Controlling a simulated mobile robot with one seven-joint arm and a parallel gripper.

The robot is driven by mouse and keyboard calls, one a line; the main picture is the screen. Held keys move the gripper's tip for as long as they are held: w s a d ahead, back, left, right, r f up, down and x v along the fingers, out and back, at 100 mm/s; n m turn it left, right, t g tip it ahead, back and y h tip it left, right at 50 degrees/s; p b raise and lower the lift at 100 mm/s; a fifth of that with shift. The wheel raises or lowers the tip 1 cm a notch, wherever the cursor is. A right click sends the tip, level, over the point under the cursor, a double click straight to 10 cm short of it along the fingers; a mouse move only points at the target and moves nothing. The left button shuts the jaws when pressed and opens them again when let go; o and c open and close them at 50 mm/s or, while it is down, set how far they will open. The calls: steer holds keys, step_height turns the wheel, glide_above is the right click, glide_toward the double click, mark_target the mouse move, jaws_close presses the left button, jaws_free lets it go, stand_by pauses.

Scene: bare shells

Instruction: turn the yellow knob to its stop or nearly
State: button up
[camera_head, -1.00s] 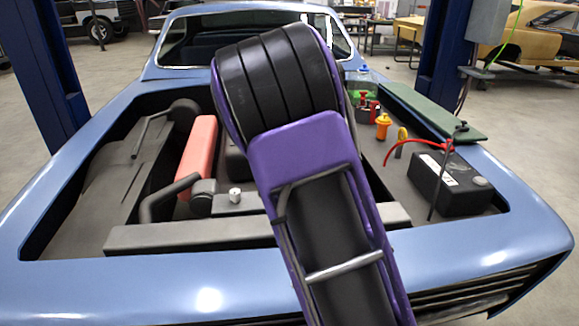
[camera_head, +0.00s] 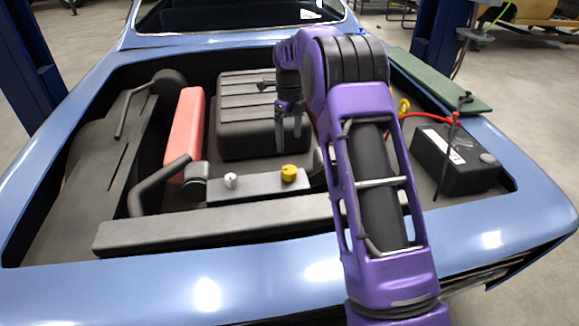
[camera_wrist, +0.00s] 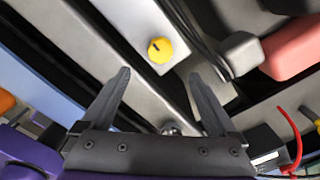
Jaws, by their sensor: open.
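The yellow knob (camera_head: 289,173) sits on the right part of a grey block (camera_head: 255,188) in the engine bay, beside a white knob (camera_head: 231,180). In the wrist view the yellow knob (camera_wrist: 160,50) shows a dark mark on its face and lies beyond the fingertips, between their lines. My gripper (camera_head: 289,140) points down above and behind the knob in the head view, apart from it. In the wrist view my gripper (camera_wrist: 160,75) has its two fingers spread wide with nothing between them.
A black ribbed box (camera_head: 245,115) stands behind the grey block. A salmon-coloured box (camera_head: 186,130) is at its left and a grey front bar (camera_head: 190,233) runs before it. A black battery (camera_head: 455,165) with a red cable is at the right.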

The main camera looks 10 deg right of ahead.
mark_target(289, 169)
step_height(289, 169, down, 11)
steer(key=shift+f, duration=0.1)
stand_by(0.3)
steer(key=c, duration=1.4)
